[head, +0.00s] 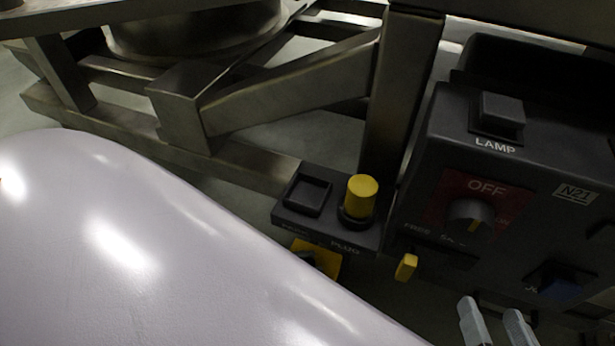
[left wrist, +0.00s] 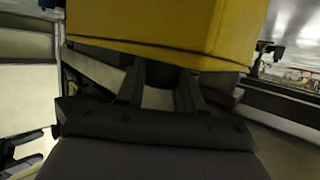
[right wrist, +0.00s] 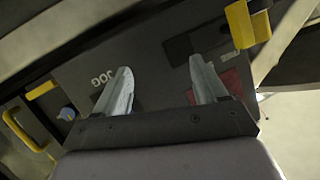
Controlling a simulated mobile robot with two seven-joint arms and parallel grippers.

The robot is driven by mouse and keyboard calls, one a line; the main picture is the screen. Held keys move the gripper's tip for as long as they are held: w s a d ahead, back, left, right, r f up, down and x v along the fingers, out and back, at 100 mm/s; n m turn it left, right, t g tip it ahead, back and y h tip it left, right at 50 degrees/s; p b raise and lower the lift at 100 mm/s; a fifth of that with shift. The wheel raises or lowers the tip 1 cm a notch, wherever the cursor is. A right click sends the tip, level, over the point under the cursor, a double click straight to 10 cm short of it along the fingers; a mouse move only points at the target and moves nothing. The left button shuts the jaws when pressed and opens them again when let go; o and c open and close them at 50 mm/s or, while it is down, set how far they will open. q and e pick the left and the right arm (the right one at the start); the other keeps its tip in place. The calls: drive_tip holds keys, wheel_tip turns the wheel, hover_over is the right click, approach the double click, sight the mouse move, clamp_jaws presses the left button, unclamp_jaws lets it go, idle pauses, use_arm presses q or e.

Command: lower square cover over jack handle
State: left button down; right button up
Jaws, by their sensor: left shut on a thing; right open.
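A yellow boxy piece, apparently the square cover (left wrist: 160,25), fills the top of the left wrist view, with my left gripper (left wrist: 160,85) shut on it. In the head view the yellow cover (head: 327,262) shows only partly, below the small dark shelf and behind my pale arm. My left gripper is mostly hidden there. I cannot make out the jack handle for certain. My right gripper (head: 495,322) is open and empty in front of the control panel's lower part. In the right wrist view its fingers (right wrist: 165,85) stand apart over the panel face.
The dark shelf (head: 325,239) has an empty square recess and a yellow round plug (head: 361,196). The control panel (head: 440,150) carries a lamp button, a dial and a blue knob (head: 560,285). A yellow handle piece (head: 406,267) sits at its left. Metal frame beams (head: 290,95) stand behind.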

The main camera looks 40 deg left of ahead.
use_arm(q)
wheel_tip(320, 180, down, 4)
drive_tip(key=b, duration=0.3)
drive_tip(key=shift+f+b, duration=0.25)
drive_tip(key=shift+b, duration=0.05)
drive_tip(key=shift+f+b, duration=0.3)
drive_tip(key=shift+f, duration=0.5)
drive_tip(key=shift+w+f, duration=0.1)
drive_tip(key=shift+f, duration=0.85)
use_arm(e)
drive_tip(key=shift+s+d+r+n+t+h, duration=0.1)
drive_tip(key=shift+s+d+n+t+h, duration=0.25)
drive_tip(key=shift+d+t, duration=0.3)
drive_tip(key=shift+s+d+n+t+h, duration=0.15)
drive_tip(key=shift+d+n+t, duration=0.3)
drive_tip(key=shift+d, duration=0.3)
use_arm(q)
drive_tip(key=shift+s+a+f, duration=0.1)
drive_tip(key=shift+s, duration=0.15)
drive_tip(key=c, duration=0.6)
unclamp_jaws()
drive_tip(key=shift+c, duration=0.2)
